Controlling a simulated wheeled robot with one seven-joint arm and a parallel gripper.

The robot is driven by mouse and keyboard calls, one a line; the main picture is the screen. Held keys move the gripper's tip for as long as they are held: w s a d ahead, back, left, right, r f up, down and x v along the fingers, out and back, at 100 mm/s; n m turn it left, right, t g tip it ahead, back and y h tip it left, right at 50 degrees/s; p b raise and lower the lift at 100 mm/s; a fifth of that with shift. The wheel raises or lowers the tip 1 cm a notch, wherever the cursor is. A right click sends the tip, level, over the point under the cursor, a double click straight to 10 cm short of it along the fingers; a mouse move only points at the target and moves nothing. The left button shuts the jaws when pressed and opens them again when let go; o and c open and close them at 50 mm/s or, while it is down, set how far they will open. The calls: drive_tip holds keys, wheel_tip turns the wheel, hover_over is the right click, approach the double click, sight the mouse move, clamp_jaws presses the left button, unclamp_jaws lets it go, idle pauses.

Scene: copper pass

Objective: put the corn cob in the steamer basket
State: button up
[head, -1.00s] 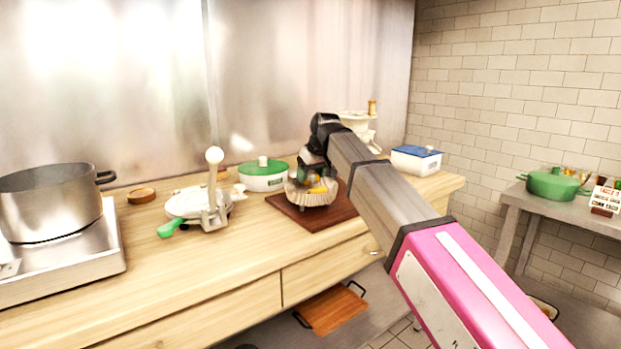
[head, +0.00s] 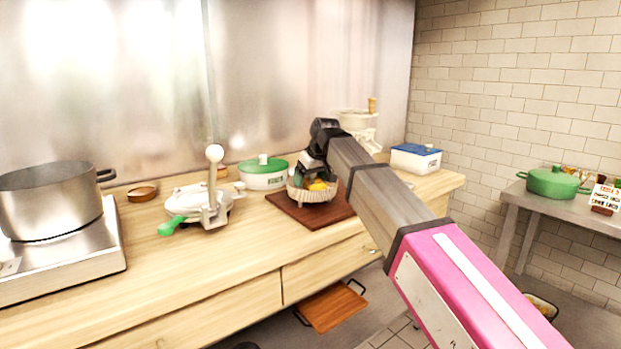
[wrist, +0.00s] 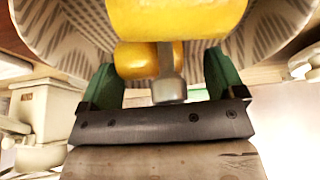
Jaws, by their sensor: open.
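The steamer basket (head: 311,196) is a round, pale woven bowl on a dark red-brown board on the counter. Its patterned inner wall (wrist: 75,25) fills the upper part of the wrist view. A large yellow piece, apparently the corn cob (wrist: 178,14), lies in the basket just beyond my fingertips, and yellow also shows there in the head view (head: 319,186). A second yellow piece (wrist: 148,55) shows between my fingers; I cannot tell whether it is separate. My gripper (wrist: 165,80) points into the basket with its green fingers apart. In the head view my gripper (head: 308,172) partly hides the basket.
A green-lidded white pot (head: 263,175) and a white press with a green handle (head: 200,203) stand left of the basket. A steel pot (head: 50,203) sits on a burner farther left. A blue-lidded box (head: 416,158) and a white grinder (head: 357,128) stand to the right.

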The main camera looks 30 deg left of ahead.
drive_tip(key=shift+r, duration=0.5)
drive_tip(key=v, duration=1.1)
drive_tip(key=shift+s+d+r, duration=0.15)
drive_tip(key=shift+d+r, duration=0.05)
drive_tip(key=shift+r, duration=0.05)
